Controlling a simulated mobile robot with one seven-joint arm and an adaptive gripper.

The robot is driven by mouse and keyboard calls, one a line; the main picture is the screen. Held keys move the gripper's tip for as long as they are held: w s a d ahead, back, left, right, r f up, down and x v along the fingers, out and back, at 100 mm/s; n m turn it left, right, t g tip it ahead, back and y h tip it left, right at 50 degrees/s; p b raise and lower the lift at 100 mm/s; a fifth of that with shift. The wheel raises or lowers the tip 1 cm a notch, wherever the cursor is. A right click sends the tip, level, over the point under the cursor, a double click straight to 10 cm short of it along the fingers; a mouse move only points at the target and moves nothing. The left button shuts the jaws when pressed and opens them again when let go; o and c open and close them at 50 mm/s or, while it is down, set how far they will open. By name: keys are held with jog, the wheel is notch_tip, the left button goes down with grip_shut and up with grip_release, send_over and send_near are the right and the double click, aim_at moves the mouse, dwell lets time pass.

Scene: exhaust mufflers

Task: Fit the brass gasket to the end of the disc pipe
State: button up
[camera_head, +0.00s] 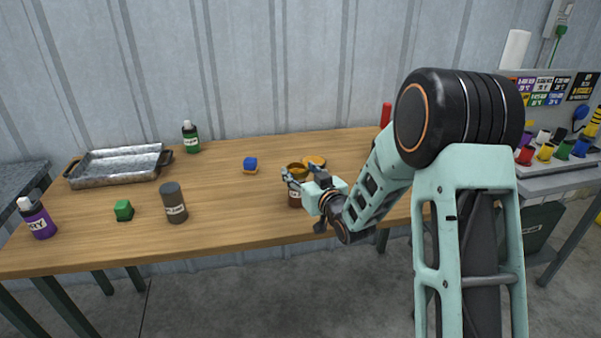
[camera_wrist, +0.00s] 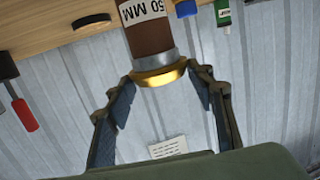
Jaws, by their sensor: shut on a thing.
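The brass gasket (camera_wrist: 162,75) is a gold ring at the grey-collared end of a brown pipe (camera_wrist: 148,38) labelled 50 MM. My gripper (camera_wrist: 167,78) has one finger on each side of the gasket and is shut on it. In the wrist view the gasket appears to touch the pipe's end; whether it is fully seated I cannot tell. In the head view the brown pipe (camera_head: 295,199) stands upright on the table, partly behind my gripper (camera_head: 298,172), with the gasket (camera_head: 297,168) at its top. I cannot tell from its look whether this is the disc pipe.
An orange-topped round piece (camera_head: 315,161) lies just behind the pipe. The table's front middle is clear.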

jog(key=shift+f, duration=0.2)
jog(key=o, duration=1.3)
jog(key=shift+c, duration=0.2)
jog(key=shift+r, duration=0.1)
